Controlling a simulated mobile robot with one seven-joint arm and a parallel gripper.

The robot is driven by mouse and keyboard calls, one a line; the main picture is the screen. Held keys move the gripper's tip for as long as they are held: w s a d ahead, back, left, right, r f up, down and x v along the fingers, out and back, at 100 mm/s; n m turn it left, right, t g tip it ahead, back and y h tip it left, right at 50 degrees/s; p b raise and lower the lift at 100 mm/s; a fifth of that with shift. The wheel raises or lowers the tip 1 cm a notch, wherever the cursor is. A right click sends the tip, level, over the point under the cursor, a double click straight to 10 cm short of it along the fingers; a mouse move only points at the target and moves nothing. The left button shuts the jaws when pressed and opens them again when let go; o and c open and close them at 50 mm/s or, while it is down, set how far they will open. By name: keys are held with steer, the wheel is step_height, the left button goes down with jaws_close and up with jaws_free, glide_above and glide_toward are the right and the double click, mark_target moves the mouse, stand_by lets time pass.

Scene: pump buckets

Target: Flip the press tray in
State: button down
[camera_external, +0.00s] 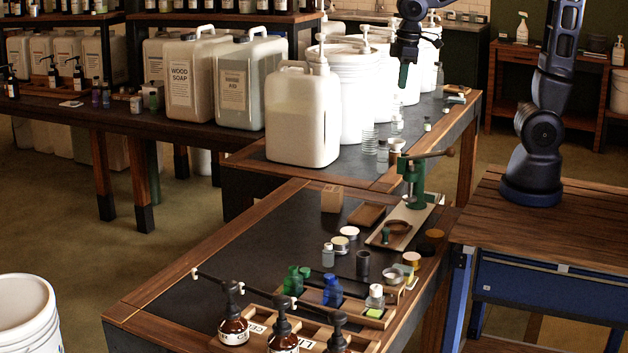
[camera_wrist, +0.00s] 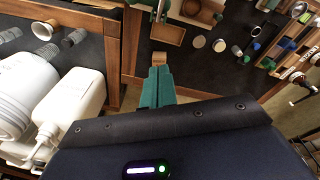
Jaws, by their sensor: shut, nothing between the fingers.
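The green press (camera_external: 413,185) with its lever stands on a pale base plate (camera_external: 418,214) at the table's back right. A round brown piece (camera_external: 397,228) with a small green part beside it lies over the front of that plate; it looks like the press tray, swung out from under the press. In the wrist view this round piece (camera_wrist: 200,12) shows at the top edge, and the press is mostly cut off. My gripper (camera_external: 404,75) hangs high above the back table, well apart from the press. Its teal fingers (camera_wrist: 157,85) are shut and empty.
White pump buckets (camera_external: 357,100) and a jug (camera_external: 302,115) crowd the back table below my gripper. A wooden block (camera_external: 332,198) and a small wooden tray (camera_external: 367,215) sit left of the press. Bottles (camera_external: 332,290) and jars stand in front. The dark table's left part is clear.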

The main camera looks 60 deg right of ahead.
steer(key=w+a+f+n+g+h, duration=0.1)
steer(key=a+f+n, duration=0.6)
steer(key=a+f, duration=1.7)
steer(key=a+g+h, duration=0.1)
steer(key=a, duration=0.2)
steer(key=shift+a+g+h, duration=0.4)
steer(key=x, duration=0.9)
steer(key=shift+d+f, duration=0.1)
steer(key=shift+f, duration=0.25)
steer(key=shift+s+d+f, duration=0.15)
steer(key=shift+s+d, duration=0.1)
steer(key=shift+d, duration=0.25)
steer(key=shift+s+d+f, duration=0.15)
steer(key=shift+s+d, duration=0.1)
steer(key=shift+d, duration=0.25)
steer(key=shift+s+d+f, duration=0.1)
steer(key=shift+s+d, duration=0.1)
steer(key=shift+d, duration=0.2)
steer(key=shift+s+d+f, duration=0.15)
steer(key=shift+s+d, duration=0.05)
steer(key=shift+d, duration=0.2)
